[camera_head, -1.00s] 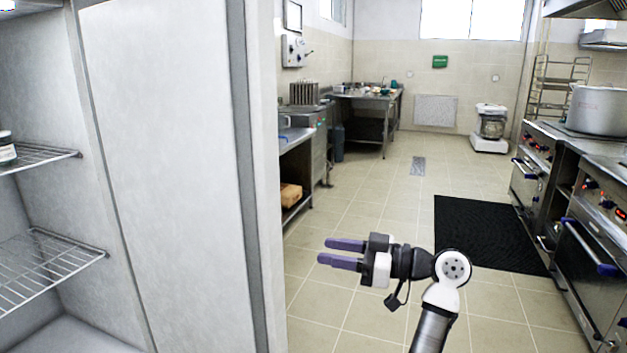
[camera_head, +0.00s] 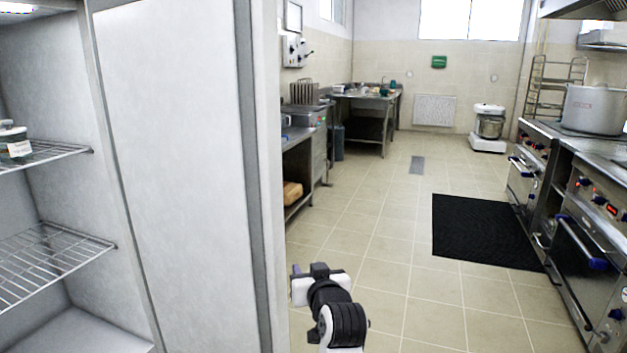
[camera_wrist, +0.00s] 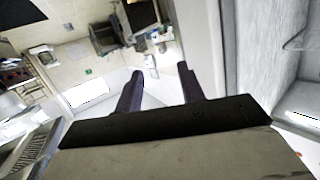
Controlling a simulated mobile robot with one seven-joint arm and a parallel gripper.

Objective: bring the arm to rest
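My gripper (camera_head: 308,269) is low in the middle of the head view, just right of the white cabinet wall. It points away from the camera, so its fingers are mostly hidden there. In the wrist view its two purple fingers (camera_wrist: 162,85) stand apart with nothing between them. The gripper is open and holds nothing.
An open white cabinet with wire shelves (camera_head: 60,262) fills the left, with a labelled container (camera_head: 16,146) on the upper shelf. Stoves (camera_head: 583,262) with a large pot (camera_head: 592,108) line the right.

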